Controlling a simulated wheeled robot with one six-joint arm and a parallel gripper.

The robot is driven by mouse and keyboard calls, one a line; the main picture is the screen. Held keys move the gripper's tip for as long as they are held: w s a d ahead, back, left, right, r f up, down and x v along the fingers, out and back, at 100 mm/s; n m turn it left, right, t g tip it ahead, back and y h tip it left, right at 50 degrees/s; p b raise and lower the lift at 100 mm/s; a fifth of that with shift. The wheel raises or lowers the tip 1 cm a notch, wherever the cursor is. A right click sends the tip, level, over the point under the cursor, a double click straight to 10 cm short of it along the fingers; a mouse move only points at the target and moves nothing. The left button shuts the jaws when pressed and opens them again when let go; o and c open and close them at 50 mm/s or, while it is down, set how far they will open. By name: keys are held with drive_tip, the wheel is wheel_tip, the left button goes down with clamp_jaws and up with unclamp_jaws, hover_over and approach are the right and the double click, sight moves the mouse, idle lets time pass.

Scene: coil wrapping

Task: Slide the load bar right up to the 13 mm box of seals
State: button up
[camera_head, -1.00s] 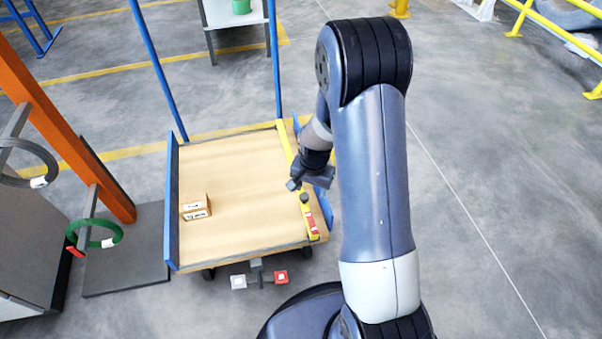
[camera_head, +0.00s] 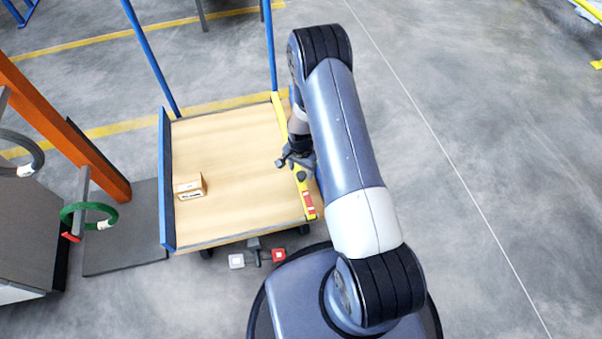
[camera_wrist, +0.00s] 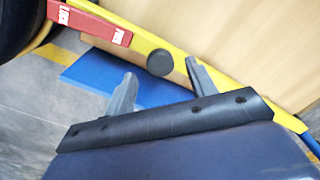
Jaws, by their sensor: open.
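The load bar (camera_head: 283,122) is yellow with a red label and a dark round knob (camera_wrist: 160,63). It lies along the right side of the cart's wooden deck. A small cardboard box (camera_head: 190,187) with white labels sits near the deck's left side, well apart from the bar; its size marking is too small to read. My gripper (camera_head: 293,158) is over the bar, near the knob. In the wrist view my gripper (camera_wrist: 159,80) is open, with the knob between and just beyond its fingertips. Nothing is held. My arm hides part of the bar and the deck's right edge.
The wooden deck (camera_head: 235,165) is clear between box and bar. A blue side rail (camera_head: 167,185) borders its left edge, and blue posts (camera_head: 150,55) rise at the back. A green coil (camera_head: 88,216) hangs left of the cart, by an orange post (camera_head: 70,135).

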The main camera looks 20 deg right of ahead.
drive_tip(key=shift+f, duration=1.3)
drive_tip(key=shift+c, duration=0.4)
clamp_jaws()
